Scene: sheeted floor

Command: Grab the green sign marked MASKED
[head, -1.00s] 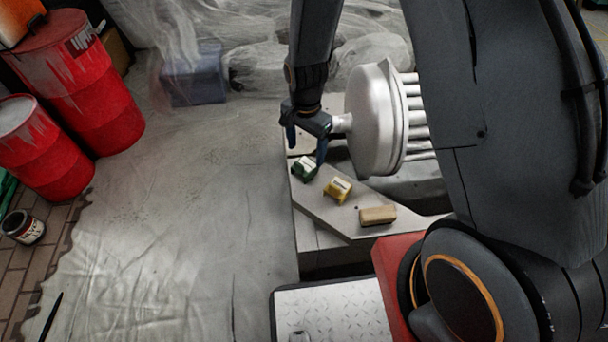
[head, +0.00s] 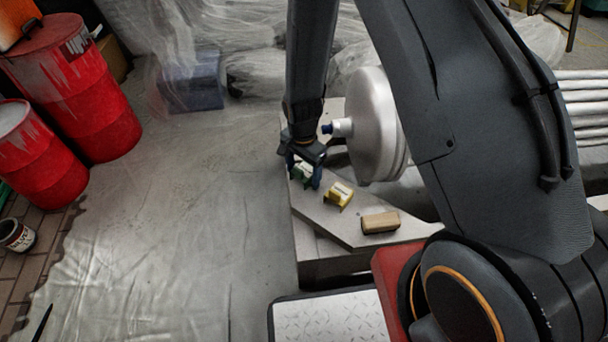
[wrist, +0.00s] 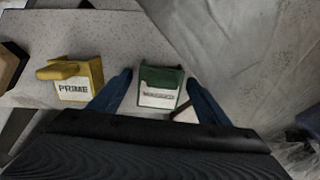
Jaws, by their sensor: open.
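The green sign (wrist: 161,87) has a white face with a line of small dark lettering too blurred to read. It stands on the pale slab (head: 322,216), and it also shows in the head view (head: 299,174), partly hidden by my gripper. My gripper (head: 306,172) is open and points down over the sign. In the wrist view the two blue fingers of my gripper (wrist: 158,93) stand on either side of the green sign, with a gap on each side.
A yellow sign reading PRIME (wrist: 74,80) stands beside the green one, and a tan block (head: 380,222) lies farther along the slab. A large pale metal drum shape (head: 372,125) is close to the arm. Red barrels (head: 85,85) stand at left; the sheeted floor between is clear.

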